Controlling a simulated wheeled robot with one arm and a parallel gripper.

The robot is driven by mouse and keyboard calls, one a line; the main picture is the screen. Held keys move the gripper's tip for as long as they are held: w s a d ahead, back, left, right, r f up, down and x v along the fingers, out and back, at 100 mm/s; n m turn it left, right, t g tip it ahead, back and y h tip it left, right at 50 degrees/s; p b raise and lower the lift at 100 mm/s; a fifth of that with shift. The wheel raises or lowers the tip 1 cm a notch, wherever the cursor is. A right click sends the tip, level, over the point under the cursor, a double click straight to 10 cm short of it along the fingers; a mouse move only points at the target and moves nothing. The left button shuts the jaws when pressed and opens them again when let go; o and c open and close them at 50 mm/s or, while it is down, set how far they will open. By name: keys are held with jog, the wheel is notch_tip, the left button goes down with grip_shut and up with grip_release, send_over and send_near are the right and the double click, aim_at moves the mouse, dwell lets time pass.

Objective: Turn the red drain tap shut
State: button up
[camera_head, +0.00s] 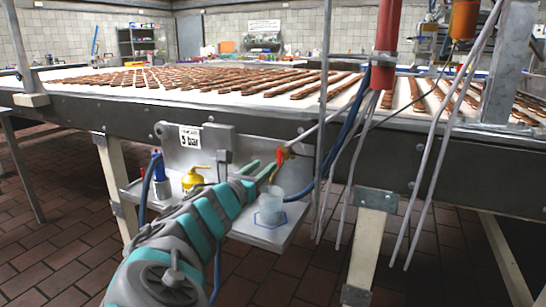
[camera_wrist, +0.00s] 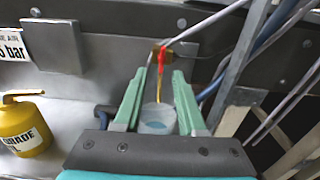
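The red drain tap (camera_head: 282,157) is on the machine's side below the conveyor, at the end of a thin pipe. In the wrist view its red handle (camera_wrist: 161,62) points down beneath a brass-coloured body. A thin yellow-orange streak runs down from it toward the cup; I cannot tell if it is liquid. My gripper (camera_head: 262,170) is open. Its green fingers (camera_wrist: 159,82) point at the tap, which shows in the gap between them. I cannot tell whether they touch it. A translucent cup (camera_head: 270,207) with bluish contents (camera_wrist: 157,118) stands below the tap.
The cup stands on a grey shelf (camera_head: 300,212) with a blue outline. A yellow oil can (camera_head: 193,180) is to its left, also in the wrist view (camera_wrist: 22,130). Hoses and cables (camera_head: 440,150) hang at the right. The conveyor edge (camera_head: 90,108) runs above.

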aim_at(278, 156)
jog(key=x, duration=0.7)
jog(key=shift+w+d+f, duration=0.1)
jog(key=shift+d, duration=0.15)
grip_shut()
dwell(0.4)
